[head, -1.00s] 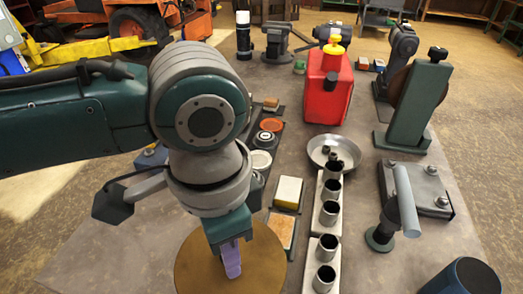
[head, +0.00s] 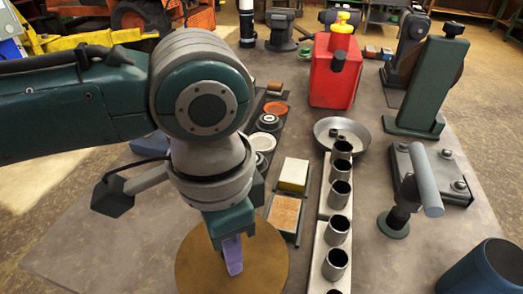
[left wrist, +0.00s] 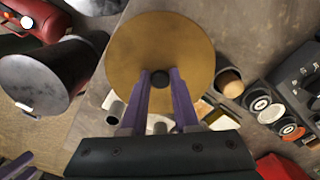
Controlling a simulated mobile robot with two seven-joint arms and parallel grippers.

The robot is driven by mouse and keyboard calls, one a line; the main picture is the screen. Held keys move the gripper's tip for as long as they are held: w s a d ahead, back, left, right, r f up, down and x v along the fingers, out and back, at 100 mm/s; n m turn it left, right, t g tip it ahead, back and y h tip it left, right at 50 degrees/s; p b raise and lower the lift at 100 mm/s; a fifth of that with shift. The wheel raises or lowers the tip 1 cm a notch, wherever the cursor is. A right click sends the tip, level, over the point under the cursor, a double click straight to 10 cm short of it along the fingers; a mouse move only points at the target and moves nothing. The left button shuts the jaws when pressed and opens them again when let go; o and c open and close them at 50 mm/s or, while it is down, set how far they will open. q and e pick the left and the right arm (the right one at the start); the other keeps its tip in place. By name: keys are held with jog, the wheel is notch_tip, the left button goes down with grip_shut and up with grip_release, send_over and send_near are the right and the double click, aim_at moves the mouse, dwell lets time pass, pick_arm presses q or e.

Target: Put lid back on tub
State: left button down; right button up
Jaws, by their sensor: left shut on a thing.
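A round golden-brown disc, which looks like the lid (head: 205,272), hangs under my left gripper (head: 233,262) in the head view. In the left wrist view the lid (left wrist: 180,35) is seen face on, with a small dark knob (left wrist: 160,72) near its middle. The purple fingers of my left gripper (left wrist: 160,85) are shut on this knob. A dark blue-grey cylinder (head: 487,275) at the lower right of the head view may be the tub; its bottom is cut off. Purple parts at the lower left of the wrist view may be my right gripper (left wrist: 18,166); its jaws are unclear.
A row of metal cups (head: 338,228) stands right of the lid, with a shallow metal dish (head: 362,128) behind. A red can (head: 335,75), a green stand (head: 428,85) and a post with a pale blue bar (head: 428,185) stand up from the table.

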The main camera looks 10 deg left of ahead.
dwell(0.3)
pick_arm(q)
jog(key=shift+p, duration=0.4)
dwell(0.5)
jog(key=shift+p, duration=0.35)
jog(key=shift+f+b, duration=0.45)
jog(key=shift+f, duration=0.2)
jog(key=c, duration=0.9)
grip_release()
jog(key=shift+c, duration=0.2)
notch_tip(320, 180, up, 11)
jog(key=p, duration=1.2)
